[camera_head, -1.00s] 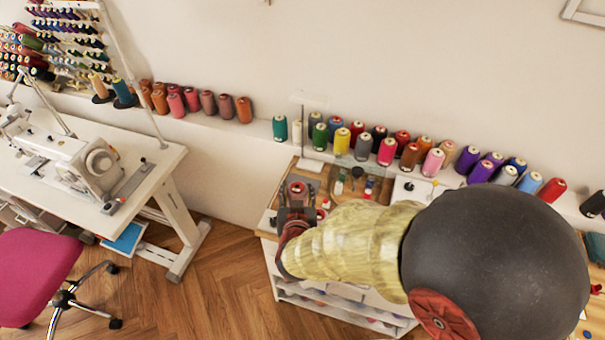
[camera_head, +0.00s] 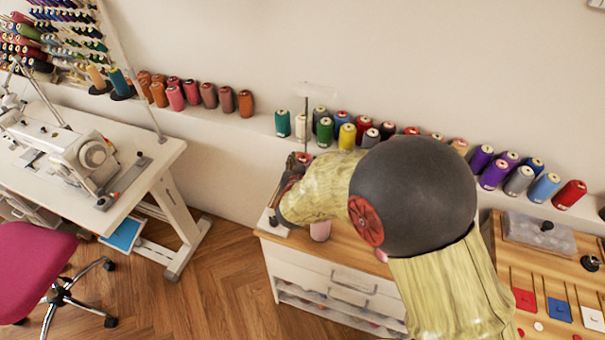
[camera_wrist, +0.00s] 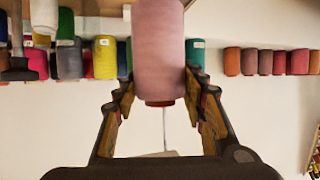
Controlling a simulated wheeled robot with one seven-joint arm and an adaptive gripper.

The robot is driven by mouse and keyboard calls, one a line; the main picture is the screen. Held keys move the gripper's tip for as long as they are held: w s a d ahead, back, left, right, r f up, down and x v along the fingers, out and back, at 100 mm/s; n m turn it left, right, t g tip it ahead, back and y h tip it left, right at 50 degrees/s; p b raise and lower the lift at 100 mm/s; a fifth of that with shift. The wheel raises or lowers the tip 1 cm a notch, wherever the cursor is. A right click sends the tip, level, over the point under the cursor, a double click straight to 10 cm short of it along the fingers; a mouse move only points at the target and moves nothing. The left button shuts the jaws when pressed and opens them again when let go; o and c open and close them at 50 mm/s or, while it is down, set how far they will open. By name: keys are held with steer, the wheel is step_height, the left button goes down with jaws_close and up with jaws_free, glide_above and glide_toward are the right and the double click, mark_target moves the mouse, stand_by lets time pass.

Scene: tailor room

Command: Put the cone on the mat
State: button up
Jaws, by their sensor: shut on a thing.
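A pale pink thread cone (camera_wrist: 160,50) stands between the two fingers of my gripper (camera_wrist: 158,88) in the wrist view, with a red end showing. The gripper is shut on it. In the head view a pink cone (camera_head: 320,231) shows below my arm, over the cabinet top; it looks like the held one. My arm hides most of the gripper there. I cannot pick out the mat; my arm covers much of the cabinet top.
A wooden-topped white cabinet (camera_head: 345,282) stands below my arm. A thread stand's white base (camera_head: 271,224) is at its left end. Several thread cones line the wall ledge, including a yellow one (camera_head: 347,136). A wooden table (camera_head: 520,262) with small items lies right.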

steer(key=shift+w+a+f+b, duration=0.1)
steer(key=shift+w+f+b, duration=0.3)
steer(key=shift+w+f, duration=0.65)
step_height(320, 180, down, 4)
steer(key=shift+w+r+b, duration=0.1)
steer(key=shift+r+b, duration=0.1)
steer(key=shift+b, duration=0.8)
steer(key=shift+r, duration=0.1)
steer(key=o, duration=1.3)
steer(key=shift+c, duration=0.2)
